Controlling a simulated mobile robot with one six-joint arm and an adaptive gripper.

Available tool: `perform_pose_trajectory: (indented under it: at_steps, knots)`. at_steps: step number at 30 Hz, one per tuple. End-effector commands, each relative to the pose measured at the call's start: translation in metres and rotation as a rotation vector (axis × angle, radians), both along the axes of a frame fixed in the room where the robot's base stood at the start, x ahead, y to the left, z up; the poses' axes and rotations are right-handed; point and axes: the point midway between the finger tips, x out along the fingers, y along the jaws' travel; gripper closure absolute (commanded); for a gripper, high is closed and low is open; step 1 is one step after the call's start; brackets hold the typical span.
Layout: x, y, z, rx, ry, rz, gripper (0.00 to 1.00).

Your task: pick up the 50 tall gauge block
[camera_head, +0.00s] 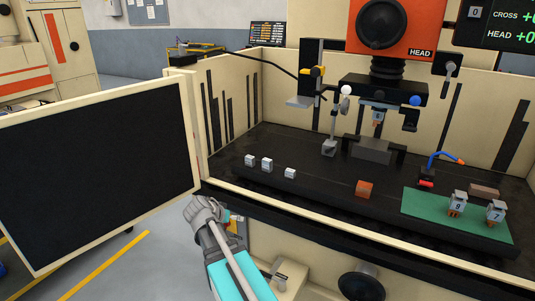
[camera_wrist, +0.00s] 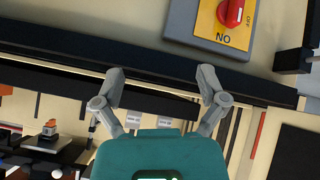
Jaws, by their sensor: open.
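Three small pale gauge blocks stand in a loose row on the dark machine table, the left block (camera_head: 250,160), the middle block (camera_head: 267,164) and the right block (camera_head: 290,173). Their markings are too small to read, so I cannot tell which is the 50. Two pale labelled faces, one (camera_wrist: 135,117) and another (camera_wrist: 164,122), show beyond my gripper in the wrist view. My gripper (camera_wrist: 162,77) is open and empty, with fingers spread.
A red-and-yellow switch (camera_wrist: 232,14) is on the machine front close to my gripper. A green mat (camera_head: 425,206) holds blocks marked 9 and 7. A large dark panel (camera_head: 100,165) stands left. The machine head (camera_head: 397,28) hangs behind.

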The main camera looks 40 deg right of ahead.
Motion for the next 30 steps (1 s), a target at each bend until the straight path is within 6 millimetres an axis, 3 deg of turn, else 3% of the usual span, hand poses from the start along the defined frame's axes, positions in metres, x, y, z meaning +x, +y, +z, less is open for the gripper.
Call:
perform_pose_trajectory:
  at_steps: [1,6,15,21,30]
  knots:
    - [0.005,-0.010,0.025,-0.026,-0.031,-0.026,0.09]
    - [0.016,-0.042,0.076,-0.117,-0.151,-0.105,0.09]
    - [0.030,-0.084,0.150,-0.242,-0.336,-0.188,0.09]
    - [0.034,-0.096,0.169,-0.277,-0.393,-0.207,0.09]
    - [0.034,-0.098,0.170,-0.282,-0.402,-0.210,0.09]
